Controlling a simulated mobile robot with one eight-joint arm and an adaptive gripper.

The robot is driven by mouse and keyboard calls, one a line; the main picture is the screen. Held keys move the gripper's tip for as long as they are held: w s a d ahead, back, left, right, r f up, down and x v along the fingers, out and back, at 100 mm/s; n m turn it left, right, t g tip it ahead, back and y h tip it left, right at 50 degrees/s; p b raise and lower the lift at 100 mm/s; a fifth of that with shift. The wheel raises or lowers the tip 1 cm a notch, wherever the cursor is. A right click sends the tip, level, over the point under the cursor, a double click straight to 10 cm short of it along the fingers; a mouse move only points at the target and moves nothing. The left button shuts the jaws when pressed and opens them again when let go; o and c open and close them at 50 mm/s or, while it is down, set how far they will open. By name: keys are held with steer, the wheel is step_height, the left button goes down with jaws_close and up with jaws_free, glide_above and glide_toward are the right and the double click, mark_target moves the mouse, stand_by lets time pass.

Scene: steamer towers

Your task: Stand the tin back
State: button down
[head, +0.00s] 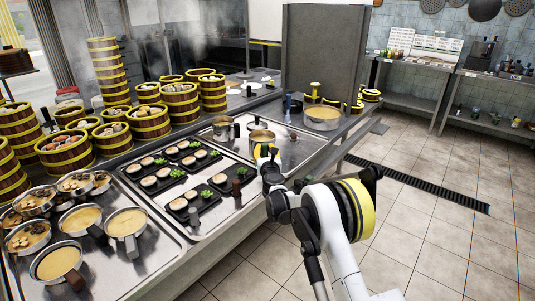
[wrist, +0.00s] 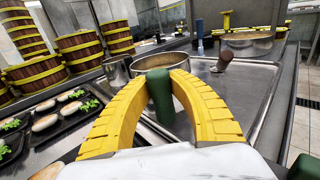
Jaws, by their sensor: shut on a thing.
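A dark green cylinder (wrist: 159,92), seemingly the tin, stands between the yellow fingers of my gripper (wrist: 160,80) in the wrist view. The fingers are closed on it from both sides, and it leans slightly. Its lower end is partly hidden, so I cannot tell whether it touches the steel tray (wrist: 240,90). In the head view my gripper (head: 267,154) is over the right part of the counter, just in front of a steel pot (head: 262,138). The cylinder is hard to make out there. The pot also shows behind the fingers in the wrist view (wrist: 150,62).
A second pot (head: 223,128) stands beside the first. A brown-handled thing (wrist: 222,62) is on the steel tray at right. Steamer towers (head: 107,65) stand at the back left. Open tray surface lies right of the fingers.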

steer(key=w, duration=0.1)
steer(key=w+a, duration=0.1)
steer(key=w, duration=0.1)
steer(key=w+a, duration=0.1)
steer(key=w, duration=0.1)
steer(key=shift+w, duration=0.25)
steer(key=shift+f, duration=1.05)
steer(key=c, duration=1.2)
jaws_free()
steer(key=shift+s, duration=0.1)
steer(key=s, duration=0.4)
steer(key=s+d, duration=0.1)
steer(key=s, duration=0.6)
steer(key=shift+s+d, duration=0.4)
